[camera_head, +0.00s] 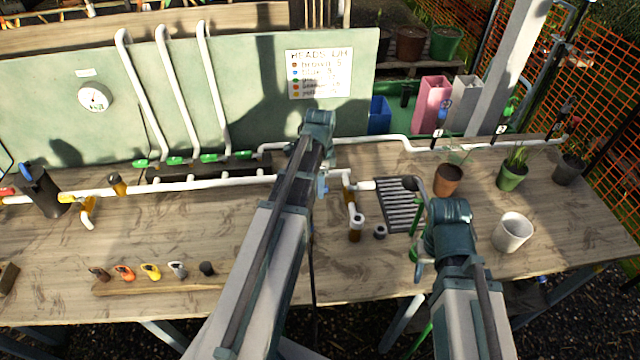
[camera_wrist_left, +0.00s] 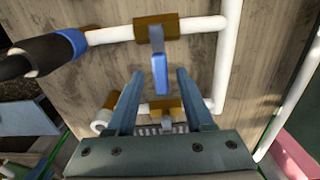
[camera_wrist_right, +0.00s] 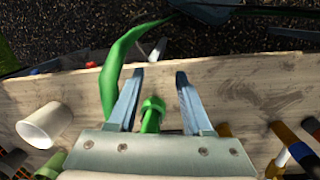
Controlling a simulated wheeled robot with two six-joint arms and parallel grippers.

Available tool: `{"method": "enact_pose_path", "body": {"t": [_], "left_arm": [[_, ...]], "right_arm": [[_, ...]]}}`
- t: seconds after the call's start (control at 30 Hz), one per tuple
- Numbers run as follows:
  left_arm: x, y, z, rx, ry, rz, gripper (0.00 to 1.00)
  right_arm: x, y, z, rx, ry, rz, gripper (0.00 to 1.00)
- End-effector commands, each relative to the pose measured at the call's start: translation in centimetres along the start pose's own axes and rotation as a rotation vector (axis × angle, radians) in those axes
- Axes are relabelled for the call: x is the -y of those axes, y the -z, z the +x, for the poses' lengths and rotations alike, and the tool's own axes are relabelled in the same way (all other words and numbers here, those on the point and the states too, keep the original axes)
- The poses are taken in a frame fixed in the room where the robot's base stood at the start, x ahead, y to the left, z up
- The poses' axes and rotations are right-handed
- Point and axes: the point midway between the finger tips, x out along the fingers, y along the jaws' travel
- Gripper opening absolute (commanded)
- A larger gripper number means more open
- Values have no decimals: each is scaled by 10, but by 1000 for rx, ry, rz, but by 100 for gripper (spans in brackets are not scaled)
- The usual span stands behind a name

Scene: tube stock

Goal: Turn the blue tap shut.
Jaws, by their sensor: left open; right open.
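The blue tap handle (camera_wrist_right: 0,0) is not clear of my arm in the head view, but the left wrist view shows the blue tap (camera_wrist_left: 160,74) on a brass body on a white pipe. Its lever lies across the pipe. My left gripper (camera_wrist_left: 160,74) is open, with one finger to each side of the lever; I cannot tell whether either touches it. My right gripper (camera_wrist_right: 160,77) is open above the table's front edge, away from the tap. A green hose end (camera_wrist_right: 152,112) shows between its fingers, not clearly held.
A second brass tap (camera_wrist_left: 165,108) is close below the blue one. White pipes (camera_head: 230,183) cross the table. A grey grate (camera_head: 398,205), a white pot (camera_head: 513,232) and plant pots (camera_head: 448,180) stand on the right. A wooden rack (camera_head: 160,288) with coloured handles lies front left.

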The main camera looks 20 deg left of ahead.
Motion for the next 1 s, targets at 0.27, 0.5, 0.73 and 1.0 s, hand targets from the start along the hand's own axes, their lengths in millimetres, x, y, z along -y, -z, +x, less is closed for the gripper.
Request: {"method": "enact_pose_path", "body": {"t": [0.27,0.5,0.73,1.0], "left_arm": [[0,0,-6,0,0,-1,52],[0,0,-28,0,0,-1,52],[0,0,-62,0,0,0,52],[0,0,-103,0,0,0,52]], "right_arm": [[-1,0,-6,0,0,0,50],[-3,-2,-28,0,0,-1,50],[-6,-4,-62,0,0,-2,50],[-10,-6,-102,0,2,7,50]]}}
